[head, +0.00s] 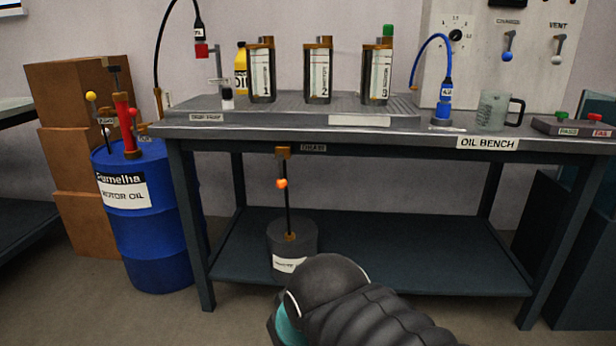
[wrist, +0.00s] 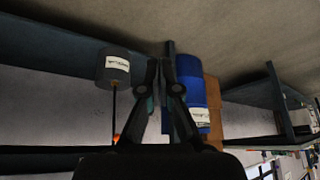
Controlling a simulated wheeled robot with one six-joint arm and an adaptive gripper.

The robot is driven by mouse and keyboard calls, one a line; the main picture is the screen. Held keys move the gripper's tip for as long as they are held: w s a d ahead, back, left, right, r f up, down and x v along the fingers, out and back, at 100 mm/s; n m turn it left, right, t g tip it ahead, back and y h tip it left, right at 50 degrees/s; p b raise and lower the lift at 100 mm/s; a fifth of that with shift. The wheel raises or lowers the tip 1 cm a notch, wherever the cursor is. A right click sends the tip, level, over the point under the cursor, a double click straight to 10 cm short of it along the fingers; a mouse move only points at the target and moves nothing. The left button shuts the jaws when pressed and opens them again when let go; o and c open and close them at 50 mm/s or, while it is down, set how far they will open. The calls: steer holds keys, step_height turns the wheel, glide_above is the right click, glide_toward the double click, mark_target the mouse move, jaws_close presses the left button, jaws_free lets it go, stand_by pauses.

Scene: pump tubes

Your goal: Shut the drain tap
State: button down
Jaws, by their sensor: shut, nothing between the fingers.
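The drain tap (head: 281,184) shows an orange knob below a brown fitting under the front edge of the bench, beside a "DRAIN" label. A thin dark line runs from the fitting down into a dark grey bucket (head: 292,239) on the lower shelf; I cannot tell whether it is a pipe or a stream of oil. In the wrist view the orange knob (wrist: 116,138) is low and left of the fingers, and the bucket (wrist: 114,66) is upper left. My gripper (wrist: 160,66) is shut and empty, apart from the tap. In the head view only my arm shows, low in front of the bench.
The oil bench (head: 430,134) carries several bottles, a blue nozzle (head: 446,98) and a jug (head: 492,110). A blue drum (head: 150,220) with a red pump stands left of the bench. Brown boxes (head: 78,150) stand behind it. The lower shelf (head: 420,265) is clear right of the bucket.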

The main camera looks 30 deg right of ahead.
mark_target(286, 182)
steer(key=w+d+r+m+y+p, duration=0.1)
steer(key=w+d+r+m+y, duration=0.25)
steer(key=w, duration=0.55)
steer(key=w+d+r+m+y+p, duration=0.1)
steer(key=w+d+r+m, duration=0.1)
steer(key=w+d+r, duration=0.55)
steer(key=w+d+r+m+t+y, duration=0.1)
steer(key=w+d+t, duration=0.1)
steer(key=w+d, duration=0.3)
steer(key=w+d+r+m+t+y+p, duration=0.1)
steer(key=w+d, duration=0.4)
steer(key=d, duration=0.5)
steer(key=shift+w+d+r+m+t+y, duration=0.15)
steer(key=shift+d+r+m+t+y, duration=0.2)
steer(key=shift+m+t, duration=0.45)
steer(key=shift+f, duration=0.1)
steer(key=b+x, duration=0.1)
steer(key=x, duration=1.3)
